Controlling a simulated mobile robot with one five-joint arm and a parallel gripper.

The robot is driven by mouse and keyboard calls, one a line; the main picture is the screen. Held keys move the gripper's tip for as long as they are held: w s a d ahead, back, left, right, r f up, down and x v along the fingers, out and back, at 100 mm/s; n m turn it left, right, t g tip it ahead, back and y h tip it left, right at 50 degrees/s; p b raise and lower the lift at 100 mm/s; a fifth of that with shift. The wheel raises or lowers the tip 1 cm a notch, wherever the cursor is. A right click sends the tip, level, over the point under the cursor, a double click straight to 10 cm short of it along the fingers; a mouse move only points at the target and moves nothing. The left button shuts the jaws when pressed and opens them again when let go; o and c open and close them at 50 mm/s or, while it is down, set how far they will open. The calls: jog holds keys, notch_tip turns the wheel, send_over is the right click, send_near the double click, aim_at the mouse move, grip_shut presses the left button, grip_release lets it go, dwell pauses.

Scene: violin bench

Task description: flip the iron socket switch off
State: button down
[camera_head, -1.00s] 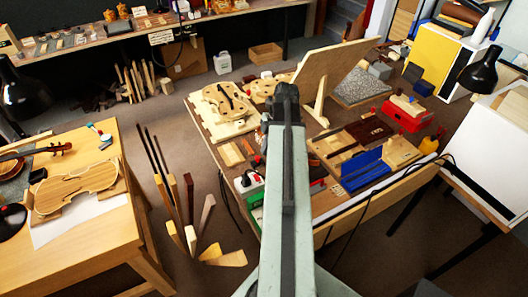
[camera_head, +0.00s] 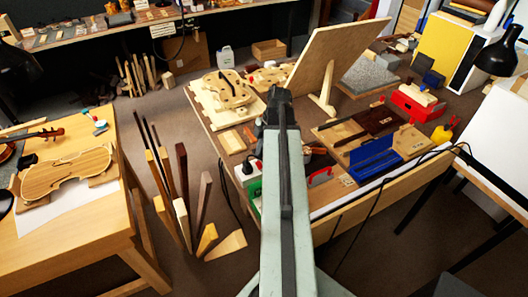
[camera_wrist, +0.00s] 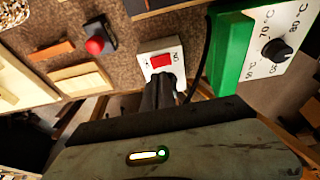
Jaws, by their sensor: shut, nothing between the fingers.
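The iron socket is a small white box (camera_wrist: 146,48) with a red rocker switch (camera_wrist: 161,61) on top, in the upper middle of the wrist view. My gripper (camera_wrist: 160,80) is shut and empty, its dark fingertips just below the switch in that view, overlapping the box's lower part. I cannot tell whether the tips touch it or which way the rocker is tilted.
A green box (camera_wrist: 230,45) with a temperature dial (camera_wrist: 275,50) stands right of the socket. A dark cable runs between them. A red-knobbed block (camera_wrist: 96,44) and wooden pieces lie to the left. A blue case (camera_head: 372,160) lies farther right on the bench.

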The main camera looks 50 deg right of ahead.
aim_at(257, 163)
jog(key=shift+w+d+f+b, duration=0.1)
jog(key=shift+w+f+b, duration=0.1)
jog(key=shift+f+b, duration=1)
jog(key=shift+f+p, duration=0.35)
jog(key=shift+p, duration=0.05)
